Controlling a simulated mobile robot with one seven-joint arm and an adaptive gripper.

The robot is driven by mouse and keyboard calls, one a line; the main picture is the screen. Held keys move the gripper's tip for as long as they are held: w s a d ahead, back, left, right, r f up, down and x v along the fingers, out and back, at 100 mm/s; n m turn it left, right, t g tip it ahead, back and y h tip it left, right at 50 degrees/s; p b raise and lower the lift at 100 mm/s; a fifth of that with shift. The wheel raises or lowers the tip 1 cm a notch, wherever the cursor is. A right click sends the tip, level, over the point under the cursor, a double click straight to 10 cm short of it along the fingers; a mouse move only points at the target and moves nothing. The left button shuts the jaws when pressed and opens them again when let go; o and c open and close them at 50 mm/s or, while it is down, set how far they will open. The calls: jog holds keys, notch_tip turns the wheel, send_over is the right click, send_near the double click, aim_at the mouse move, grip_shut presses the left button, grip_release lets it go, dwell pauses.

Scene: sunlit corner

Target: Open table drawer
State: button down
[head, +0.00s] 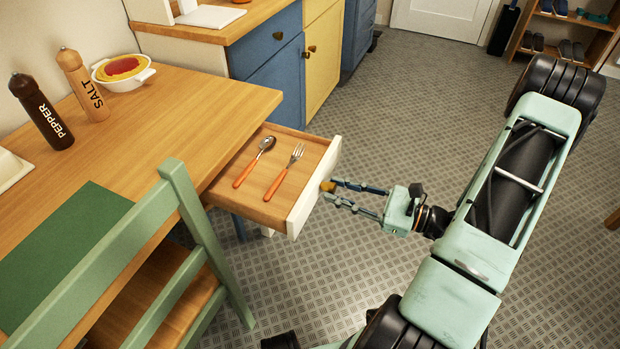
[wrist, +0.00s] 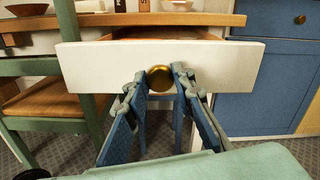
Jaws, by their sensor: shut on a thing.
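The table drawer (head: 262,192) is pulled out from the wooden table (head: 190,112), and its inside shows in the head view. A spoon (head: 255,161) and a fork (head: 283,178) with orange handles lie in it. The white drawer front (wrist: 100,66) fills the middle of the wrist view. My gripper (head: 335,190) is at the drawer front, its two fingers shut on the round brass knob (wrist: 160,78). The fingers also show on either side of the knob in the wrist view (wrist: 161,85).
A green chair (head: 190,215) stands left of the drawer, close to it. Blue and yellow cabinets (head: 322,55) stand behind the table. A pepper mill (head: 42,112), a salt mill (head: 82,85) and a bowl (head: 123,73) are on the table. The floor right of the drawer is clear around my arm.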

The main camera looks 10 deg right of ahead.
jog(key=v, duration=0.7)
jog(key=c, duration=1.6)
grip_release()
jog(key=shift+d, duration=0.1)
jog(key=v, duration=1.2)
jog(key=shift+s+f, duration=0.1)
